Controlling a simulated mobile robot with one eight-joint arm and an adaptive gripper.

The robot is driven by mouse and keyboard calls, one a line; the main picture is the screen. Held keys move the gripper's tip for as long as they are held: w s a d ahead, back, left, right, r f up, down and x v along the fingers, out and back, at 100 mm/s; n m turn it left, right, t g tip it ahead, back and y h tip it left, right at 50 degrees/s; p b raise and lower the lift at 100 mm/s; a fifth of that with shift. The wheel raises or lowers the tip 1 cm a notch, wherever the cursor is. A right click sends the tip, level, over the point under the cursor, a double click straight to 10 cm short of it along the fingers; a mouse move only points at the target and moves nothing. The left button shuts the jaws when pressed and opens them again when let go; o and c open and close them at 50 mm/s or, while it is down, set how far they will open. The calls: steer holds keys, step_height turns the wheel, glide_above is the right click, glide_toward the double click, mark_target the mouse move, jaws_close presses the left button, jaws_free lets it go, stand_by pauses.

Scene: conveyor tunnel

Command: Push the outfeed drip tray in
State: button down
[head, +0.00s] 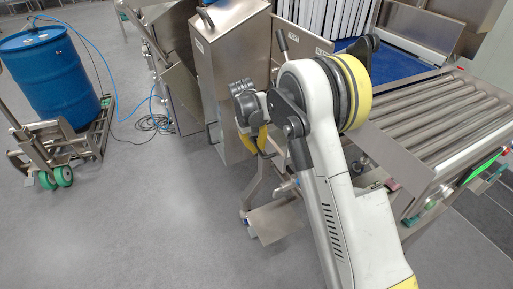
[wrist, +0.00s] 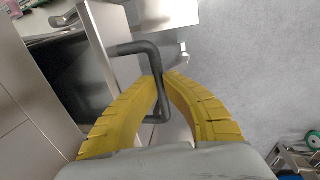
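A steel tray-like plate (head: 273,222) sits low beside the machine's right-hand end in the head view; I take it for the outfeed drip tray, though its fit to the machine is partly hidden. My gripper (head: 254,145) hangs above it, in front of the tall steel cabinet. In the wrist view my yellow fingers (wrist: 160,75) curve in until their tips nearly meet. A dark bent bar handle (wrist: 155,50) runs through the narrow gap between the tips. I cannot tell whether the fingers clasp it or only line up with it. A pale plate (wrist: 176,132) shows behind the fingers.
The steel cabinet (head: 232,60) stands close to my gripper. The roller conveyor (head: 440,115) is at the right. A blue drum (head: 48,75) on a wheeled cart (head: 62,150) stands at the left, with a blue hose on the floor. The grey floor (head: 150,225) at front left is clear.

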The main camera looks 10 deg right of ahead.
mark_target(268, 148)
steer(key=d, duration=0.2)
steer(key=w+d, duration=0.1)
steer(key=d, duration=0.1)
steer(key=shift+d+f+p, duration=0.1)
steer(key=shift+p, duration=0.2)
steer(key=c, duration=1.4)
jaws_free()
steer(key=r, duration=0.4)
steer(key=a+r, duration=0.1)
steer(key=r, duration=0.3)
steer(key=a+r, duration=0.1)
steer(key=r, duration=0.2)
steer(key=shift+s+a+r, duration=0.2)
steer(key=shift+s+r, duration=0.1)
steer(key=shift+r, duration=0.1)
